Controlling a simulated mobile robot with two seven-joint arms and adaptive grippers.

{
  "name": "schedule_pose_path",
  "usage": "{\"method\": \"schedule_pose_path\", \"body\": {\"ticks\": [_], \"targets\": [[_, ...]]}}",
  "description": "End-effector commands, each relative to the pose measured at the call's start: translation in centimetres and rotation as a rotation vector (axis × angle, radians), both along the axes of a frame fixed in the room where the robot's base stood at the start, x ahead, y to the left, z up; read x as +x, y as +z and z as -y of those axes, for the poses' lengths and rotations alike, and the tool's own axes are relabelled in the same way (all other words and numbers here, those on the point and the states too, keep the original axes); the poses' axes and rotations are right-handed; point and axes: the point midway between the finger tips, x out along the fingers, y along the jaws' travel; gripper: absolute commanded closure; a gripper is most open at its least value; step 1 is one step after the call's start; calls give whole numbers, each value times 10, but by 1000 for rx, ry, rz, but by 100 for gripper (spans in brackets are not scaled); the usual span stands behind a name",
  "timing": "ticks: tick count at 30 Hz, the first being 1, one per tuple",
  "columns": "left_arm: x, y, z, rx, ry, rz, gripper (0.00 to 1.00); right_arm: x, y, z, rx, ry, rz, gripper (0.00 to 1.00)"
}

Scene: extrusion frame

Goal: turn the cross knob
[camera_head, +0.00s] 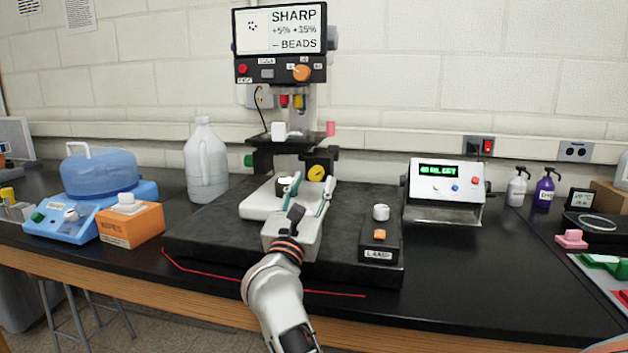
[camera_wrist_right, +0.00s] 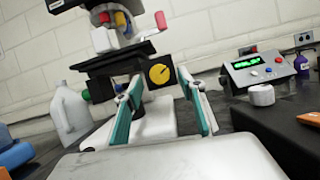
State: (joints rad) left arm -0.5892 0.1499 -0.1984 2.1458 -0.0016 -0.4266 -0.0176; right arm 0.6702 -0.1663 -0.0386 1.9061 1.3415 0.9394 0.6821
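A yellow round knob with a dark pointer mark (camera_head: 317,173) sits on the right side of the black stage of a microscope-like stand. In the right wrist view it shows as a yellow disc (camera_wrist_right: 159,74). I cannot tell for sure that it is the cross knob; an orange knob (camera_head: 302,72) is on the panel above. My right gripper (camera_head: 311,180) is open and empty, its teal-padded fingers pointing at the stand. In the right wrist view the yellow knob appears between the fingertips (camera_wrist_right: 160,72), seemingly beyond them. My left gripper is not in view.
A lamp box (camera_head: 379,250) with a white knob (camera_head: 381,212) stands right of my gripper. A display box (camera_head: 446,187) is farther right. A translucent jug (camera_head: 206,165) and an orange box (camera_head: 131,225) are left. A red line (camera_head: 205,273) runs along the front.

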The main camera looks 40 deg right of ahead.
Motion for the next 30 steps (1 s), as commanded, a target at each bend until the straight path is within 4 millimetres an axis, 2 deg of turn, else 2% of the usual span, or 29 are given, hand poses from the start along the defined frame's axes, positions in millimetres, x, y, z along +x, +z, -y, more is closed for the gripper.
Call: {"method": "schedule_pose_path", "body": {"ticks": [6, 13, 18, 27, 30], "targets": [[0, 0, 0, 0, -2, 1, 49, -27, -20, -34, 4, 3, -2, 60], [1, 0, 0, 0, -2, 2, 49, -47, -32, -59, 3, 2, -1, 60], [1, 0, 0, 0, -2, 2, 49, -53, -35, -66, 3, 1, 0, 60], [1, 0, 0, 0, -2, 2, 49, -53, -36, -66, 2, 1, -1, 60], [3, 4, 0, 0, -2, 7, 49, -55, -34, -68, -43, -9, -22, 60]]}}
